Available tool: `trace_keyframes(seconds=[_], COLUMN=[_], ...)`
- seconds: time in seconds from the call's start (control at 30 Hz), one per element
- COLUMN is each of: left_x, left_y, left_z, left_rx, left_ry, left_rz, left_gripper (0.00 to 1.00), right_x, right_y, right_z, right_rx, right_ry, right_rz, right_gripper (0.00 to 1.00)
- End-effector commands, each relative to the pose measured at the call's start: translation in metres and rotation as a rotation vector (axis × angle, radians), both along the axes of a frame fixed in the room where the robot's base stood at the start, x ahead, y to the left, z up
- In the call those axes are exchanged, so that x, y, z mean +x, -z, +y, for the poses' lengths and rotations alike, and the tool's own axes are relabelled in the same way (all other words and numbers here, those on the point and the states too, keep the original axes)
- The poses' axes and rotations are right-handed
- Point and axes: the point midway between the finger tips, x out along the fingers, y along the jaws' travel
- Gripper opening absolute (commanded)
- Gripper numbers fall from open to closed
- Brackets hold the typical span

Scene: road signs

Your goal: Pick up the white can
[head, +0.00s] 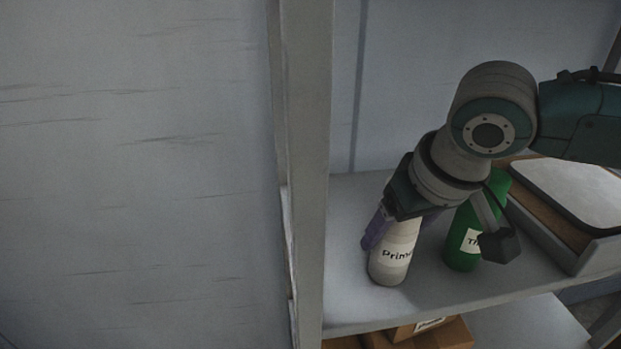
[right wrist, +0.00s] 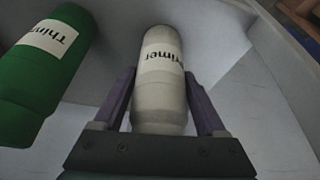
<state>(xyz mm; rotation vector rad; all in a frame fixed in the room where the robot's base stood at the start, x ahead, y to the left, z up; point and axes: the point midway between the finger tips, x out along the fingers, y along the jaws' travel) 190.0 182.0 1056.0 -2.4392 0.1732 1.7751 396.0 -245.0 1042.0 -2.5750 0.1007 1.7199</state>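The white can (head: 392,256), labelled as primer, stands upright on the shelf near its left end. My right gripper (head: 403,228) reaches down over it from the upper right, with a purple finger at its left side and part of the other at its right. In the right wrist view the can (right wrist: 158,85) lies between the two purple fingers of the gripper (right wrist: 163,100). Small gaps seem to show beside the can, so the fingers look spread around it. The can's top is hidden in the head view. My left gripper is not in view.
A green thinner bottle (head: 463,238) stands just right of the can, also in the right wrist view (right wrist: 42,75). A tray (head: 597,250) lies further right. A grey post (head: 308,180) rises at the left. Cardboard boxes (head: 440,335) sit below.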

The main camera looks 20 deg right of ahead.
Motion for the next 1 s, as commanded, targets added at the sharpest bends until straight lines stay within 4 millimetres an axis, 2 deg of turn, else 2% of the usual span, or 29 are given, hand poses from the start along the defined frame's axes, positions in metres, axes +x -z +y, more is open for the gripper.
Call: trace_keyframes(seconds=[0.07, 0.63, 1.0], left_x=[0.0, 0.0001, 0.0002], left_y=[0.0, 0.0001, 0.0], left_z=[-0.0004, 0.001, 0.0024], left_rx=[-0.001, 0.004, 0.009], left_ry=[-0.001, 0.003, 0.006], left_rz=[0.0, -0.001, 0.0], left_gripper=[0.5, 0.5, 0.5], right_x=[-0.0001, -0.0001, 0.0006], right_y=[0.0, -0.0001, -0.0011], right_z=[-0.0001, -0.0001, 0.0], right_rx=[0.0, 0.0, 0.001], right_ry=[0.0, 0.0, 0.0], right_rz=[0.0, 0.0, -0.002], right_gripper=[0.64, 0.0, 0.0])
